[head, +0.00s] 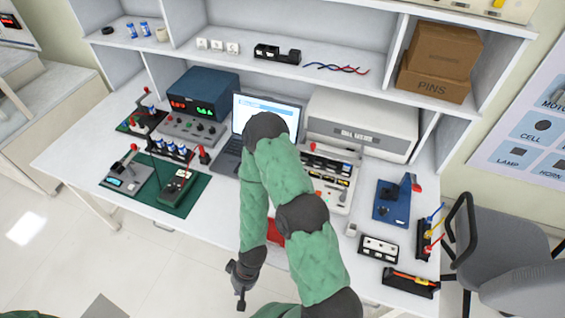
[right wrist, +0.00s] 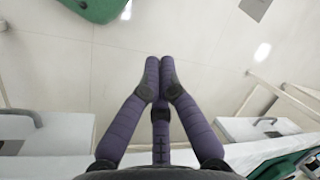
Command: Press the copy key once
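A white boxy machine (head: 361,125) with a small dark label stands at the back of the bench, right of the laptop (head: 266,112). I cannot make out a copy key on either. A light control panel (head: 338,190) with small coloured buttons lies in front of the white machine, partly hidden by my right arm. My right gripper (head: 240,299) hangs in front of the bench edge, pointing down over the floor, apart from everything. In the right wrist view its purple fingers (right wrist: 160,72) meet at the tips, with nothing between them. My left gripper is out of view.
A blue-topped instrument (head: 203,93) and a green mat (head: 178,190) with devices lie on the left of the bench. A blue fixture (head: 393,204) and small trays are on the right. A grey chair (head: 500,245) stands at the right. The shelf above holds cardboard boxes (head: 437,60).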

